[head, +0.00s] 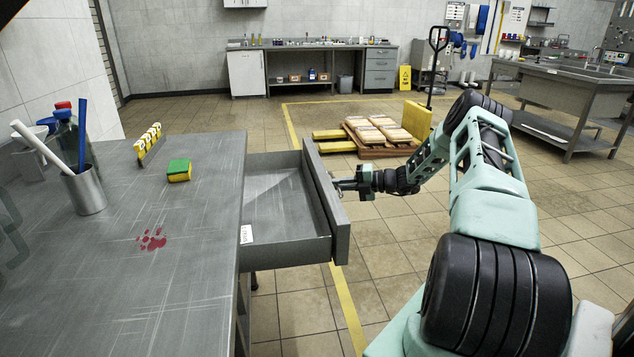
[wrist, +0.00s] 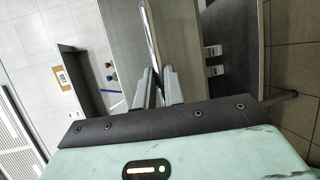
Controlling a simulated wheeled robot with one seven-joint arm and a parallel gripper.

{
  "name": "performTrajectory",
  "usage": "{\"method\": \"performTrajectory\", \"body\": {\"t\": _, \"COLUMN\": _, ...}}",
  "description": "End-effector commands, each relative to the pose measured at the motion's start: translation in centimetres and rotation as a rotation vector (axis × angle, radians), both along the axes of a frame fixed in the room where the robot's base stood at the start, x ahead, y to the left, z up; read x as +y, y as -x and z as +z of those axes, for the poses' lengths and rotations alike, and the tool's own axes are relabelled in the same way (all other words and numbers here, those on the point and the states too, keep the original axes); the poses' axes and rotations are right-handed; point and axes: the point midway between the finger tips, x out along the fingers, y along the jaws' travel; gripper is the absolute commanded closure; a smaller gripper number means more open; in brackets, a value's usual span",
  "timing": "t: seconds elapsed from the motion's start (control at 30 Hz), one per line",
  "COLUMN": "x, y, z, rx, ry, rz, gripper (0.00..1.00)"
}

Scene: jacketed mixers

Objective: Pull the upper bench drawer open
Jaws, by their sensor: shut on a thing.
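The upper bench drawer (head: 322,190) stands well out from the right side of the grey metal bench (head: 195,285), and its inside shows empty. My gripper (head: 343,184) is at the outer face of the drawer front, reaching in from the right. In the wrist view my gripper's fingers (wrist: 156,88) are closed around a thin shiny bar, the drawer handle (wrist: 151,35). In the head view the handle is mostly hidden by the drawer front and my gripper.
A pallet with sacks (head: 382,133) stands beyond. Floor right of the drawer is clear.

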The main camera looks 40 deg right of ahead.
Motion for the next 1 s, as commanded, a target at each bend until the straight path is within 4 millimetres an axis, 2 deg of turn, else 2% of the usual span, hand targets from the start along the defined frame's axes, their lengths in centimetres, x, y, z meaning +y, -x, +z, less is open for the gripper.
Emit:
{"method": "performTrajectory", "body": {"t": 0.03, "x": -1.1, "y": 0.8, "z": -0.1, "rx": 0.002, "ry": 0.002, "rz": -0.002, "gripper": 1.0}}
{"method": "performTrajectory", "body": {"t": 0.2, "x": -3.8, "y": 2.6, "z": -0.2, "rx": 0.001, "ry": 0.001, "rz": -0.002, "gripper": 1.0}}
{"method": "performTrajectory", "body": {"t": 0.4, "x": -5.8, "y": 3.9, "z": -0.2, "rx": 0.002, "ry": 0.001, "rz": 0.0, "gripper": 1.0}}
{"method": "performTrajectory", "body": {"t": 0.6, "x": -6.6, "y": 4.5, "z": -0.1, "rx": 0.001, "ry": 0.0, "rz": -0.001, "gripper": 1.0}}
{"method": "performTrajectory", "body": {"t": 0.97, "x": -6.7, "y": 4.5, "z": -0.1, "rx": 0.001, "ry": 0.0, "rz": -0.001, "gripper": 1.0}}
{"method": "performTrajectory", "body": {"t": 1.0, "x": -6.7, "y": 4.5, "z": -0.1, "rx": 0.001, "ry": 0.0, "rz": -0.001, "gripper": 0.84}}
